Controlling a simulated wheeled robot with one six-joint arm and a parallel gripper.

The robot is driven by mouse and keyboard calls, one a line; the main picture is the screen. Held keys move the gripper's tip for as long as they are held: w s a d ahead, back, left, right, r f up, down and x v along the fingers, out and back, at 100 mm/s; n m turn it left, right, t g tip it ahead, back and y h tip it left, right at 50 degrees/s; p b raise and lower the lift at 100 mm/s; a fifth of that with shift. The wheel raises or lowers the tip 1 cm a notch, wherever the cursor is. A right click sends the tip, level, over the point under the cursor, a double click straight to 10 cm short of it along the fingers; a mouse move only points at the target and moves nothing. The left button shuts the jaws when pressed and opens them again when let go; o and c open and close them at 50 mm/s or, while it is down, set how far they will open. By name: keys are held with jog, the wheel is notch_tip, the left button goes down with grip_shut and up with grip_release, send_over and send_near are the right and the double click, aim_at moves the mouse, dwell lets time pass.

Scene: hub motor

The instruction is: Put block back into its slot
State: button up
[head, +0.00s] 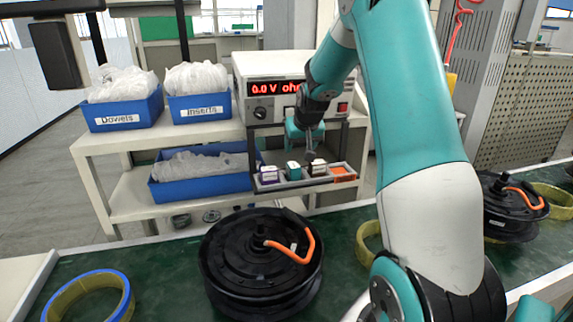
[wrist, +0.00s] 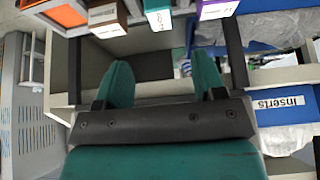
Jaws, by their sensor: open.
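A grey slotted tray (head: 303,184) sits at the front of the shelf unit. Three white-topped blocks stand in it: a purple block (head: 269,175), a teal block (head: 293,171) and a brown block (head: 317,168). The right-hand slot (head: 344,174) shows a flat orange surface and no raised block. My gripper (head: 304,136) is just above and behind the blocks, partly hidden by its own wrist. In the wrist view my gripper (wrist: 163,75) is open and empty. The brown (wrist: 106,16), teal (wrist: 158,14) and purple (wrist: 216,9) blocks lie beyond its fingertips, apart from them.
A power supply (head: 262,88) stands behind my gripper. Blue bins labelled Dowels (head: 122,112) and Inserts (head: 200,108) are to its left, with another blue bin (head: 200,185) below. A black hub motor (head: 258,270) and a yellow-blue ring (head: 88,300) are on the green bench.

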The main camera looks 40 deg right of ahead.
jog(key=s+a+r+n+y, duration=0.2)
jog(key=a+r+n, duration=0.1)
jog(key=a, duration=0.9)
jog(key=s+a+r+n+y, duration=0.2)
jog(key=a, duration=0.9)
jog(key=s+a+r+n+g+y, duration=0.1)
jog(key=s+a+n, duration=0.3)
jog(key=s+a, duration=0.5)
jog(key=s+a+n+g+y, duration=0.2)
jog(key=s+a+n+g, duration=0.2)
jog(key=s+a, duration=0.6)
jog(key=s, duration=0.5)
jog(key=shift+a+r, duration=0.15)
jog(key=shift+r, duration=0.25)
